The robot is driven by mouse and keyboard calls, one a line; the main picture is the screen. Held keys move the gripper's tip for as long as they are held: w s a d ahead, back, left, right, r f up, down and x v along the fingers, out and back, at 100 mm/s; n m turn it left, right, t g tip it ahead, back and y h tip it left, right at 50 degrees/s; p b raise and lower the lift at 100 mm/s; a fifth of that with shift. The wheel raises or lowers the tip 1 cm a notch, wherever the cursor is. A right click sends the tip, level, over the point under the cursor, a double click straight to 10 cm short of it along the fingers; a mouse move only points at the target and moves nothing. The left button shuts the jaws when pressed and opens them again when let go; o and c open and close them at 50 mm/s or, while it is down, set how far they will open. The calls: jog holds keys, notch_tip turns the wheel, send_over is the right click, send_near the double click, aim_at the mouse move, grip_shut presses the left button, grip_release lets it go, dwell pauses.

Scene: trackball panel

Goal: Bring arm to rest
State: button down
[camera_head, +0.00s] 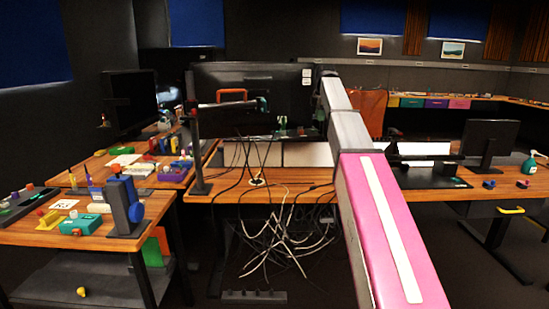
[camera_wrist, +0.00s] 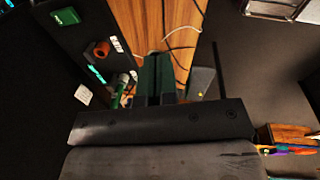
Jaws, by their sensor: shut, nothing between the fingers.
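My arm reaches forward in the head view, with a pink link (camera_head: 370,220) low down and grey links beyond it. My gripper (camera_wrist: 158,72) shows in the wrist view as two dark green fingers side by side, closed together with nothing between them. A dark panel (camera_wrist: 85,62) lies left of the fingers in the wrist view. It bears an orange round part (camera_wrist: 101,49), a green block (camera_wrist: 66,16) and a white label. The fingers appear apart from these parts. I cannot clearly make out the gripper's fingers in the head view.
A wooden desk (camera_head: 300,180) with a large monitor (camera_head: 285,85) stands ahead, with loose cables hanging below. A left desk (camera_head: 95,232) holds several small items and a blue headset on a stand (camera_head: 130,203). Another monitor (camera_head: 488,140) stands at right. Cables (camera_wrist: 182,38) lie beyond my fingers.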

jog(key=s+f+m, duration=0.3)
jog(key=s+f, duration=0.1)
jog(key=f, duration=0.6)
jog(key=s+f+m, duration=0.3)
jog(key=s+f, duration=0.1)
jog(key=f, duration=0.6)
jog(key=s+f+m, duration=0.3)
jog(key=s+f, duration=0.1)
jog(key=f, duration=0.6)
jog(key=s+f+m+g, duration=0.1)
jog(key=s+f+m, duration=1)
jog(key=s+f, duration=1)
jog(key=shift+s+a+g, duration=0.25)
jog(key=shift+s+g, duration=0.05)
jog(key=shift+s, duration=0.3)
jog(key=shift+f, duration=0.1)
